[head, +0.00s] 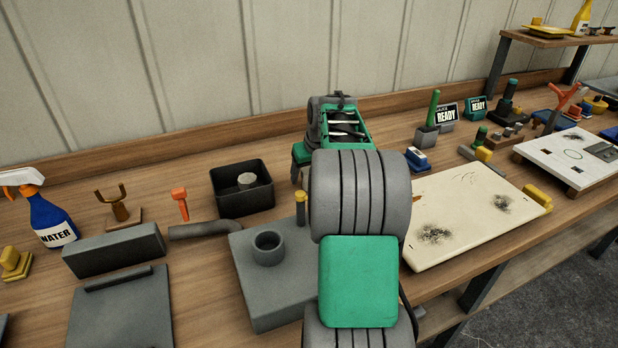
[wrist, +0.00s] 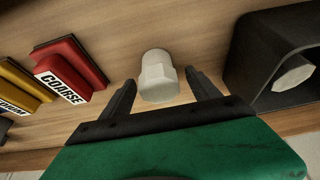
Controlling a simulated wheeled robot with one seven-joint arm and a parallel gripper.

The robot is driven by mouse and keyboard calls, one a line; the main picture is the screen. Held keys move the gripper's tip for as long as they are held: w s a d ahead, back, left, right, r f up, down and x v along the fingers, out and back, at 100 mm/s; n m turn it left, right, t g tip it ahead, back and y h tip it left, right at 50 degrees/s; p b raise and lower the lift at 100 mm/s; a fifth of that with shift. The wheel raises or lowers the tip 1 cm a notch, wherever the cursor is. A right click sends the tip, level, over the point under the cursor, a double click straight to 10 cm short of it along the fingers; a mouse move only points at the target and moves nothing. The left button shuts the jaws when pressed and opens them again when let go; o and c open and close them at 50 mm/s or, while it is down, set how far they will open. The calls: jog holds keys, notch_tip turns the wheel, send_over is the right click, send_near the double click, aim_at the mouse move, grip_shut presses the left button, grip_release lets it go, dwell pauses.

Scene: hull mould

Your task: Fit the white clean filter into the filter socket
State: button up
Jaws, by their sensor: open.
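The white clean filter (wrist: 158,72) stands on the bench in the wrist view, a pale cylinder with a wider faceted part. My gripper (wrist: 160,80) is open, with one dark finger on each side of the filter; I cannot tell whether either touches it. In the head view my arm hides this filter and my fingertips. The filter socket (head: 268,243) appears to be the round grey collar on top of a grey block (head: 245,275), left of my arm. The collar's opening looks empty.
A black bin (head: 230,204) holds a greyish filter-like cylinder (head: 247,180). Red (wrist: 70,72) and yellow (wrist: 22,80) blocks lie left in the wrist view. A grey bent pipe (head: 205,230) lies near the socket block. A cream panel (head: 465,215) lies right of my arm.

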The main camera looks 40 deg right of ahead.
jog(key=shift+x, duration=0.85)
jog(key=c, duration=1.5)
jog(key=shift+r, duration=0.15)
